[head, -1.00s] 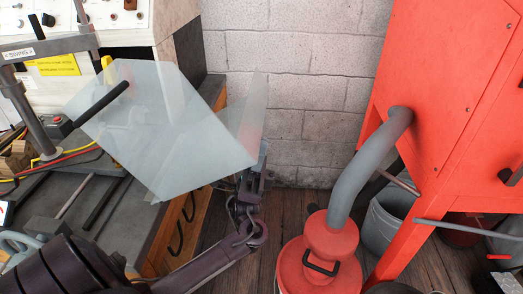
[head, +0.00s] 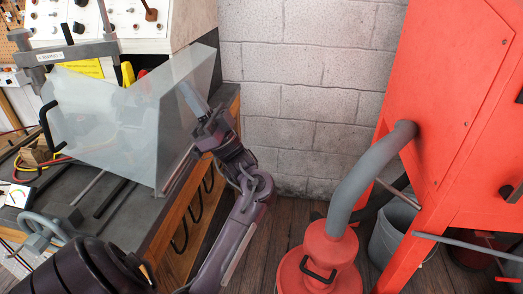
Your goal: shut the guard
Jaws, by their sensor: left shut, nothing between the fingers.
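The guard (head: 120,125) is a clear, pale panel with folded sides, standing over the left workbench. Its black handle (head: 46,125) is on its left edge. My left gripper (head: 197,104) is shut and empty, at the right side of the guard, with its fingers against or just behind the clear side panel. I cannot tell whether they touch it. My right gripper is not in view.
The dark bench top (head: 125,212) holds rods, cables and a grey clamp-like part (head: 45,228). A metal press frame (head: 75,52) stands behind the guard. A red vacuum (head: 320,258) with a grey hose and a red cabinet (head: 450,120) stand at right.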

